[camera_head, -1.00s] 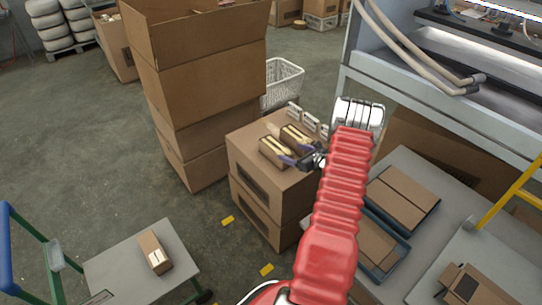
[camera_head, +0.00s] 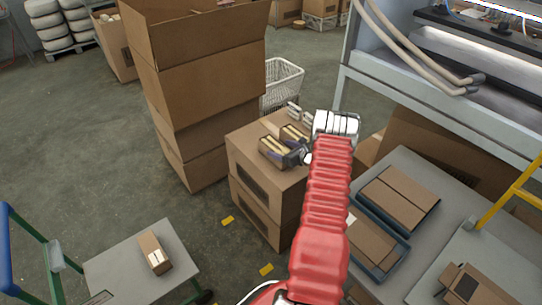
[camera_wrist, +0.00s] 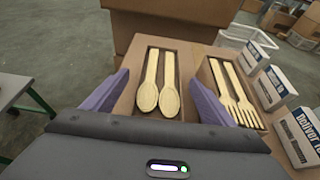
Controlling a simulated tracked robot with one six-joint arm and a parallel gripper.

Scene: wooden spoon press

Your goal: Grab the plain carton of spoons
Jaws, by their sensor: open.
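The plain carton of spoons (camera_head: 272,151) is a small brown open-topped box on a larger cardboard box. In the wrist view this carton (camera_wrist: 138,80) shows two pale wooden spoons (camera_wrist: 158,98) and no label. A similar carton of forks (camera_wrist: 249,95) lies just to its right and also shows in the head view (camera_head: 295,134). My gripper (camera_wrist: 158,82) is open, with one purple finger on each side of the spoon carton. I cannot tell whether the fingers touch it. In the head view my wrist partly hides the gripper.
Small boxes with white and blue labels (camera_wrist: 271,84) stand right of the fork carton. A tall cardboard stack (camera_head: 205,90) rises behind on the left. A white basket (camera_head: 283,80) stands behind. A grey table with trays (camera_head: 400,200) is on the right. A low platform (camera_head: 125,275) holds another carton (camera_head: 155,252).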

